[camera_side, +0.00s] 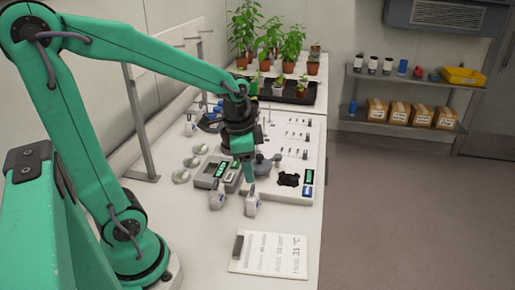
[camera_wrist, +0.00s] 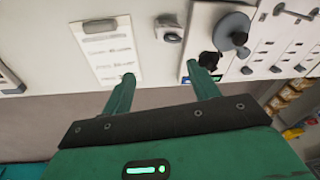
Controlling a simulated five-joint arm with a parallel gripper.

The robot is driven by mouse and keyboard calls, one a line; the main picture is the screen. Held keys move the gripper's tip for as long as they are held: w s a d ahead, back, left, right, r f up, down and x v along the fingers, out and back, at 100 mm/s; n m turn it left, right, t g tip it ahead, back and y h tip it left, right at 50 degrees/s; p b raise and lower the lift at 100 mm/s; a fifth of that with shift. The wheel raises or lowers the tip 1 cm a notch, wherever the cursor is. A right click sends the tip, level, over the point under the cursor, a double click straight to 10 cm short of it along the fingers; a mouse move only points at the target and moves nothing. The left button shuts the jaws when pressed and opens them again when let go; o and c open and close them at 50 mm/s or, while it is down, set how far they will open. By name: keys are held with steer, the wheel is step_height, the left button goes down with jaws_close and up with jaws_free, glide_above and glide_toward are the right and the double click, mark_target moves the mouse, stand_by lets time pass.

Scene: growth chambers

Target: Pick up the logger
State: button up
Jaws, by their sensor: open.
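My gripper (camera_side: 249,172) hangs over the bench beside the white panel in the side view. In the wrist view my gripper (camera_wrist: 161,71) is open, its two green fingers apart with nothing between them. I cannot tell for sure which thing is the logger. A grey device with green displays (camera_side: 211,174) lies left of my gripper. A small device with a blue face (camera_side: 307,191) is at the panel's right front corner.
A clipboard with a written sheet (camera_side: 268,254) lies at the bench's front; it also shows in the wrist view (camera_wrist: 107,50). The white panel (camera_side: 280,160) carries small fittings and a black patch. Plants in a black tray (camera_side: 290,95) stand at the back. Pale round dishes (camera_side: 181,176) lie left.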

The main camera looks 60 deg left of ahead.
mark_target(253, 184)
steer(key=w+a+f+m, duration=0.1)
steer(key=f, duration=0.1)
steer(key=w+a+f+m+g, duration=0.1)
steer(key=f, duration=0.2)
steer(key=w+a+f+m+g, duration=0.1)
steer(key=f, duration=0.1)
steer(key=shift+f+m, duration=0.3)
steer(key=shift+f, duration=0.1)
steer(key=shift+f, duration=1.2)
steer(key=shift+s+d+f, duration=0.1)
steer(key=shift+f, duration=2.5)
steer(key=shift+c, duration=0.4)
steer(key=c, duration=0.7)
